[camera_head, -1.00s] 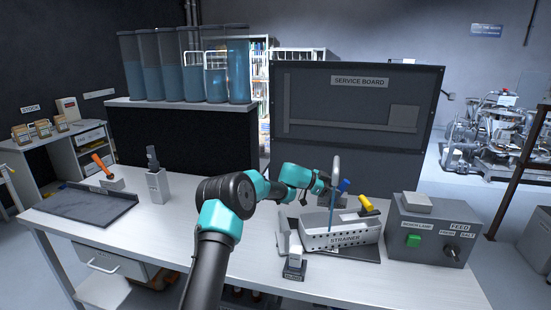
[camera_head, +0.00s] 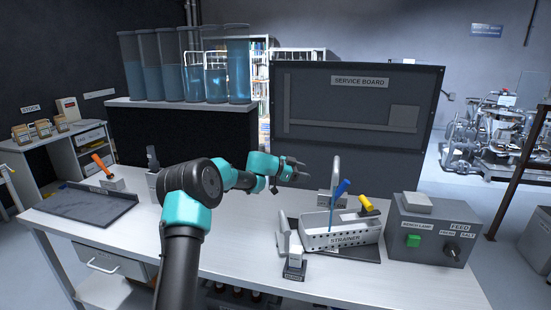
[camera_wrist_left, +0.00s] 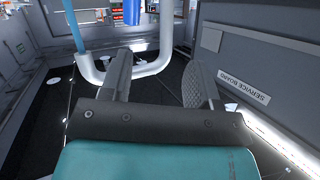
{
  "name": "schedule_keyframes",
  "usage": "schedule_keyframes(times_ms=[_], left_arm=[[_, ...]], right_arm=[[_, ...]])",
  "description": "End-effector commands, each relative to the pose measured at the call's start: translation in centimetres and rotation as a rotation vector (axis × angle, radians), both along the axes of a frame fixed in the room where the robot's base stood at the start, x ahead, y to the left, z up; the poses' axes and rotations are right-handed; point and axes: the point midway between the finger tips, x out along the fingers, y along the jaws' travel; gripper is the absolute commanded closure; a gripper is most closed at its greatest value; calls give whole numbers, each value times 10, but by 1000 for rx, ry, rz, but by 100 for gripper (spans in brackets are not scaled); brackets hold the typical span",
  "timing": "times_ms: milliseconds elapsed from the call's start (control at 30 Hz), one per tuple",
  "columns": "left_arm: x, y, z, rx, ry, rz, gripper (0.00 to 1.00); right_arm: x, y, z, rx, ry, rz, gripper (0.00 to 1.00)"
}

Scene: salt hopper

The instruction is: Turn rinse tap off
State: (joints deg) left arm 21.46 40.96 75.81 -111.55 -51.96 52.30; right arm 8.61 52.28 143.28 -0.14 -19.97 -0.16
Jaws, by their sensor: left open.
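The rinse tap (camera_head: 336,172) is a pale gooseneck rising from a small labelled base (camera_head: 331,198) behind the strainer (camera_head: 341,238). A blue handle (camera_head: 343,187) shows beside it. A thin blue strip (camera_head: 331,218), which looks like running water, reaches down to the strainer. My left gripper (camera_head: 303,170) is open and empty in the air, left of the tap and apart from it. In the left wrist view its two fingers (camera_wrist_left: 158,78) are spread, with a pale curved pipe (camera_wrist_left: 135,72) and a blue strip (camera_wrist_left: 71,22) beyond them. My right gripper is not in view.
A yellow-handled item (camera_head: 367,204) rests at the strainer's back right. A feed box (camera_head: 432,230) with a green button stands to the right. A small dark stand (camera_head: 294,268) is in front. The service board (camera_head: 357,105) rises behind. The tabletop at left centre is clear.

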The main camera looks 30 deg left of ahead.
Motion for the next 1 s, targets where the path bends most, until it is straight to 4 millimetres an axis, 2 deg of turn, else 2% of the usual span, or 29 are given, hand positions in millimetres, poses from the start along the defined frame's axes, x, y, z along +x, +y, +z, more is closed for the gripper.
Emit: schedule_keyframes(times_ms=[500, 1000], left_arm=[[37, 69, 18, -166, -6, 371, 44], [50, 140, 17, -355, 50, 717, 44]], right_arm=[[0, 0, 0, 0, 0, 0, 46], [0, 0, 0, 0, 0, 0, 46]])
